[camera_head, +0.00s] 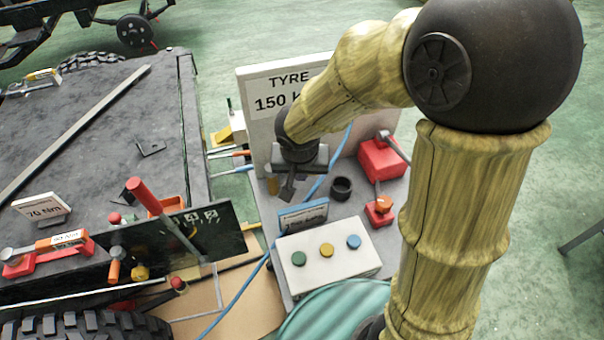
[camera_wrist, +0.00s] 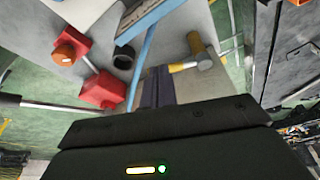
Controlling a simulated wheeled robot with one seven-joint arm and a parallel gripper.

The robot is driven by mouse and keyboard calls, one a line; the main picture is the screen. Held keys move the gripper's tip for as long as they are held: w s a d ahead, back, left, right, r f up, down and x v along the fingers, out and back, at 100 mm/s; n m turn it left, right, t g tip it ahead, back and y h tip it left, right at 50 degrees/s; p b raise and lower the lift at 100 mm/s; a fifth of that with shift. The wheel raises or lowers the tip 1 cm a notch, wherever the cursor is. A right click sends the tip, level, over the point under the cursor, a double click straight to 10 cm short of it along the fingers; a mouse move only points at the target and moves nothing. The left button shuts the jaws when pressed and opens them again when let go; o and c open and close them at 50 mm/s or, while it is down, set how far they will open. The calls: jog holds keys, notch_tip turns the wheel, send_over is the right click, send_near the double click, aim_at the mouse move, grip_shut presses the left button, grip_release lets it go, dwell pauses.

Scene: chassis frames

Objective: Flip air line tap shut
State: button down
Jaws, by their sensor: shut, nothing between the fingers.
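A brass-coloured fitting (camera_wrist: 203,55) with a yellow and white lever (camera_wrist: 183,67) shows in the wrist view and looks like the air line tap. The lever points left, towards my fingertips. In the head view only a small brass-coloured part (camera_head: 272,186) shows, just left of my gripper (camera_head: 288,190). My gripper, also in the wrist view (camera_wrist: 157,88), is shut and empty, pointing down over the grey bench. Its fingertips are close to the lever's end; I cannot tell whether they touch. A blue air hose (camera_head: 340,150) passes just right of the fingers.
A TYRE sign board (camera_head: 255,90) stands behind my gripper. On the bench are a black ring (camera_head: 341,188), a red block with a lever (camera_head: 378,160), a red block with an orange knob (camera_head: 379,212) and a white button box (camera_head: 327,252). A black chassis deck (camera_head: 100,120) lies left.

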jog(key=w+f, duration=0.6)
jog(key=f, duration=0.2)
jog(key=shift+d, duration=0.2)
jog(key=shift+w+d+f, duration=0.1)
jog(key=shift+w, duration=0.15)
